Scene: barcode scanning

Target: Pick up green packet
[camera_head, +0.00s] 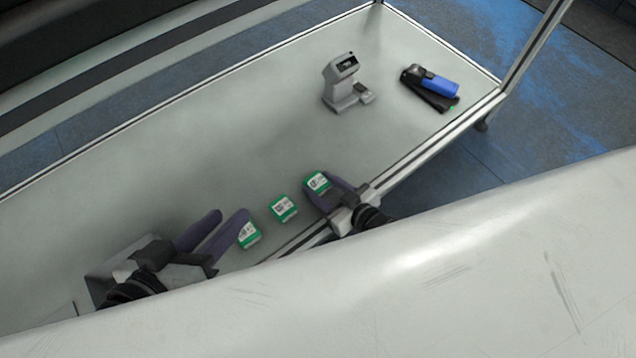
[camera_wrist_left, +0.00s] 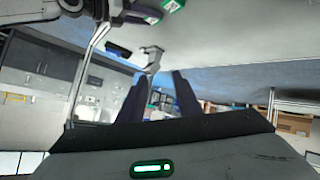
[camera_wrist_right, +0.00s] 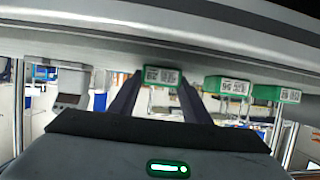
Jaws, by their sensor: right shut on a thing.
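Three small green packets with white labels lie in a diagonal row along the table's near edge in the head view. The far packet (camera_head: 318,182) is between the fingers of my right gripper (camera_head: 325,188), which is shut on it. In the right wrist view this packet (camera_wrist_right: 161,77) sits between the fingertips. The middle packet (camera_head: 284,208) lies apart from both grippers. The near packet (camera_head: 250,235) lies beside the right finger of my left gripper (camera_head: 231,214), outside its jaws. My left gripper is open and empty.
A grey scanner on a stand (camera_head: 342,84) is at the back of the table (camera_head: 230,120). A blue and black object (camera_head: 431,87) lies to its right. The table's middle is clear. A metal rail (camera_head: 437,140) runs along the table's edge.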

